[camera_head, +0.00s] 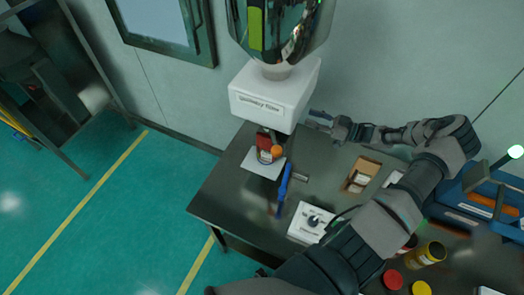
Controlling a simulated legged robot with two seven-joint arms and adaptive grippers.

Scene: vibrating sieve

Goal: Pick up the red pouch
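A small dark red item that looks like the red pouch (263,140) is upright at the left part of the dark table, just below the white sieve base. An orange round cap (277,150) is beside it, and a pale sheet or plate (257,165) lies under them. My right gripper (311,119) is to the right of the pouch, apart from it, close to the sieve base's right side. Its fingers are too small to tell open from shut. My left gripper is out of view.
The white vibratory sieve (272,97) stands at the table's back. A blue tool (284,185), a white control box (311,222) and a cardboard box (362,174) lie on the dark table (225,195). A blue bin (470,205) and several jars are at the right.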

